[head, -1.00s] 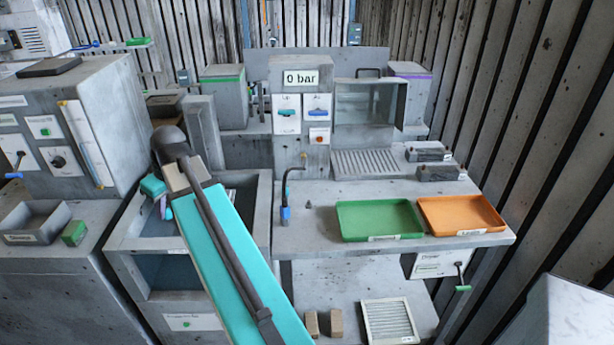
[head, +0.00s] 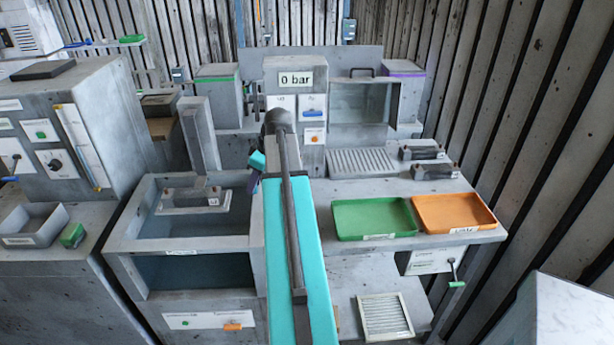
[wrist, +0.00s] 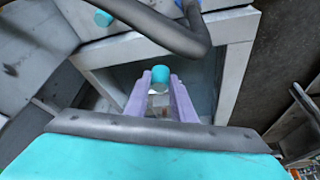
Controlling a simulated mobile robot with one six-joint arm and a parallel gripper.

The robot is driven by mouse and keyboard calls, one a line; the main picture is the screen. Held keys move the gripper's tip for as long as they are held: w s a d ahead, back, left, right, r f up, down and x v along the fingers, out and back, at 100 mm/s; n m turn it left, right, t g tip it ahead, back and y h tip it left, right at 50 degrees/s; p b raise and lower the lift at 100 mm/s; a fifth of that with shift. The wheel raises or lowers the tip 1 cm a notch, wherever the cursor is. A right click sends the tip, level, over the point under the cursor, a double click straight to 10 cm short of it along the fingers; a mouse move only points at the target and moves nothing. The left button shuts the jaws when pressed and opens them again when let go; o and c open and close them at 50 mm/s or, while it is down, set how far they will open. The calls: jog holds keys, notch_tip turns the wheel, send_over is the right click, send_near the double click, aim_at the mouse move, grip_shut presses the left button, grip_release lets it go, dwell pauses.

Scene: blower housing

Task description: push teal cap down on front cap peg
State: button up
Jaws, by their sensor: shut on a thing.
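The teal cap (wrist: 160,74) is held between the purple fingers of my gripper (wrist: 160,82) in the wrist view. In the head view, my gripper (head: 254,183) hangs beside my teal arm link, near the right rim of the grey open-topped tank; the cap cannot be made out there. A grey block-like part on a plate (head: 194,198) lies in the tank, left of and apart from my gripper. I cannot tell which feature is the front cap peg in either view. A second teal piece (wrist: 103,18) shows on a grey surface at the top of the wrist view.
The tank (head: 122,240) has raised walls. A green tray (head: 374,218) and an orange tray (head: 455,211) stand on the right bench, with two grey blocks (head: 423,152) behind them. A tall panel (head: 296,76) reading 0 bar stands behind my arm.

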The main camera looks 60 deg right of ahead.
jog(key=s+d+f+p, duration=0.1)
jog(key=s+d, duration=1)
jog(key=s, duration=0.1)
jog(key=shift+d+n, duration=0.3)
jog(key=shift+n, duration=0.1)
jog(key=shift+f, duration=0.3)
jog(key=shift+f+b, duration=0.9)
jog(key=shift+f, duration=0.9)
jog(key=shift+s, duration=0.15)
jog(key=shift+f+b, duration=1.1)
jog(key=shift+f, duration=0.5)
dwell(1.5)
